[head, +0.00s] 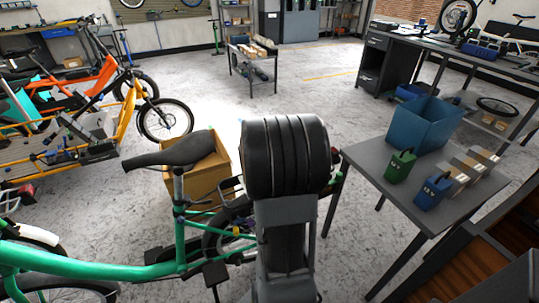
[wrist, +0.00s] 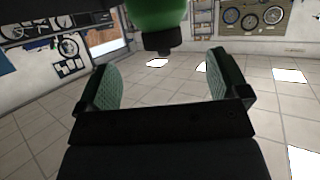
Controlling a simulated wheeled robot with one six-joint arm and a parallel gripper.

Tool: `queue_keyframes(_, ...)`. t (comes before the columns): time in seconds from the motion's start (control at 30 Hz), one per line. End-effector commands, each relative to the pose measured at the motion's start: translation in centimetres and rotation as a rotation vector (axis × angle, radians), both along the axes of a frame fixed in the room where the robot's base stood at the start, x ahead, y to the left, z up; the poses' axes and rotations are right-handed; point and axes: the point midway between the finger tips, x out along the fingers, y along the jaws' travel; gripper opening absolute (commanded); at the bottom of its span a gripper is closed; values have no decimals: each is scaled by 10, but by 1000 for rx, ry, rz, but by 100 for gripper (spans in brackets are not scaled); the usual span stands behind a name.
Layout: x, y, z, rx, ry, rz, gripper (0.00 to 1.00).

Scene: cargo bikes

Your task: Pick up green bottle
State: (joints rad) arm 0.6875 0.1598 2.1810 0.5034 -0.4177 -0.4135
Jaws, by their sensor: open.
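A green bottle (head: 400,165) with a dark top stands on the grey table at the right in the head view, just in front of the blue crate. In the wrist view, a rounded green body with a dark cap-like end (wrist: 158,15) shows at the top edge, mostly cut off; I cannot tell for sure that it is the same bottle. My gripper (wrist: 163,68) is open, with its two green-padded fingers wide apart and nothing between them. The green thing lies past the fingertips, between them sideways. The head view does not show my gripper clearly.
The grey table (head: 375,158) also bears a blue crate (head: 423,125), a blue bottle (head: 433,190) close to the green one, and several boxes (head: 468,168) on the right. A green bike (head: 140,268) stands at the left, with a cardboard box (head: 200,182) behind it.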

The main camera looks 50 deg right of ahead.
Motion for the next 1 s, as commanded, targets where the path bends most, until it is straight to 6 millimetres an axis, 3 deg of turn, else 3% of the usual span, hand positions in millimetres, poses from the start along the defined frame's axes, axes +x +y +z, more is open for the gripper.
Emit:
queue_keyframes(0.63, 37, -44, -24, 2, 1, 1, 93)
queue_keyframes(1.0, 41, -49, -25, 2, 0, 1, 92)
